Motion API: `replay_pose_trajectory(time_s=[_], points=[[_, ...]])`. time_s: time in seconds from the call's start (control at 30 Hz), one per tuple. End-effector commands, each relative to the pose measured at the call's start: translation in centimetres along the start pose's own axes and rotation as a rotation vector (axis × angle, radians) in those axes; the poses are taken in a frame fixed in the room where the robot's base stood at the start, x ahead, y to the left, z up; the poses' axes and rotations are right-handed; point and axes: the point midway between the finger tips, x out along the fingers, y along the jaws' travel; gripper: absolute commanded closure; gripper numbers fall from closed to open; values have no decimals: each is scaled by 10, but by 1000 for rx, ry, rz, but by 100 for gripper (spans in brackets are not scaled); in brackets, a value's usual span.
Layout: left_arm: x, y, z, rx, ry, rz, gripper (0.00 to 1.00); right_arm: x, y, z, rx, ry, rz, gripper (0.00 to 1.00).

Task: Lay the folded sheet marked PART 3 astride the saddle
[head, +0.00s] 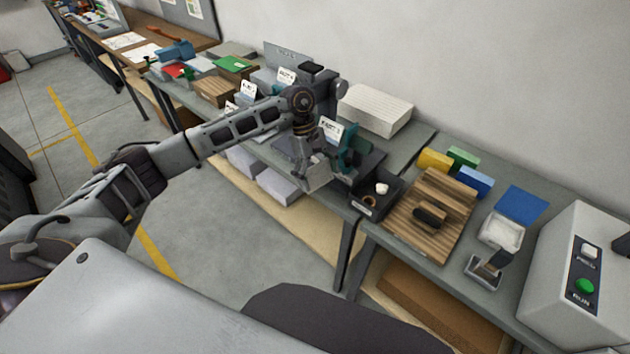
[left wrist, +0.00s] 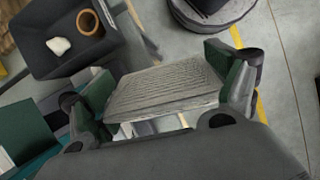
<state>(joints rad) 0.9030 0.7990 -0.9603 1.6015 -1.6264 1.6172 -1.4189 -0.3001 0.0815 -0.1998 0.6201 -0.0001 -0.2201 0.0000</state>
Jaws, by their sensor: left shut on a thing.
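My left gripper (head: 312,170) is shut on a pale grey-white folded sheet (head: 318,179), held above the front edge of the bench. In the left wrist view the sheet (left wrist: 165,88) lies between the two green-padded fingers, its broad ribbed face showing. No mark can be read on it. A white PART card (head: 330,127) stands just behind the gripper; its number is too small to be sure of. A teal upright holder (head: 349,158) stands right of the gripper, partly hidden by it. I cannot make out the saddle for certain. My right gripper is not in view.
A dark tray (head: 374,207) holds a white lump and a brown ring. A ribbed wooden board (head: 402,216) with a dark block lies right of it. A white stack (head: 374,107) sits at the wall. A grey machine (head: 555,285) with buttons stands far right. Paper stacks (head: 278,186) lie below.

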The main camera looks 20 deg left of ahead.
Motion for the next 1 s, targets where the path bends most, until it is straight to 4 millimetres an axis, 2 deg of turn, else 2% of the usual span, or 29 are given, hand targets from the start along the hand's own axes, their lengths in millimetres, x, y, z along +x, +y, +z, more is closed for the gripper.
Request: replay_pose_trajectory(time_s=[0.3, 1.0], points=[[-16, 13, 3, -236, 0, 100, 33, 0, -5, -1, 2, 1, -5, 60], [-49, 40, 11, -721, 0, 301, 33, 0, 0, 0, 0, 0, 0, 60]])
